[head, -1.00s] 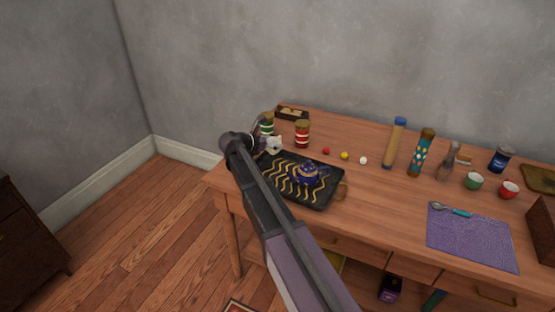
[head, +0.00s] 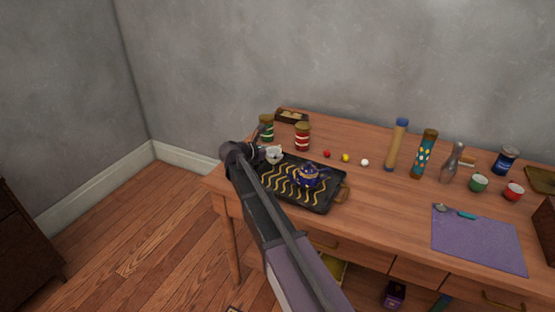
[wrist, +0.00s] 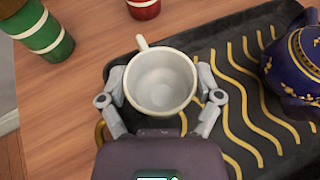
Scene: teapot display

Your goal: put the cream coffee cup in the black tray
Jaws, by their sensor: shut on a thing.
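The cream coffee cup (wrist: 160,82) is upright and empty in the wrist view, with its handle pointing away from my gripper. My gripper (wrist: 160,92) is shut on it, one finger on each side. In the head view the cup (head: 274,155) shows at the far left end of the black tray (head: 322,207). In the wrist view the cup overlaps the tray's left edge, with the tray (wrist: 232,52) reaching right from under it. I cannot tell whether the cup touches the tray. The tray has wavy gold lines and lies on the wooden table.
A blue and gold teapot (head: 308,175) stands on the tray, right of the cup. A green jar (head: 266,128) and a red jar (head: 302,137) stand behind the tray. Small red, yellow and white balls (head: 346,158) lie to the right. A purple cloth (head: 475,240) lies farther right.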

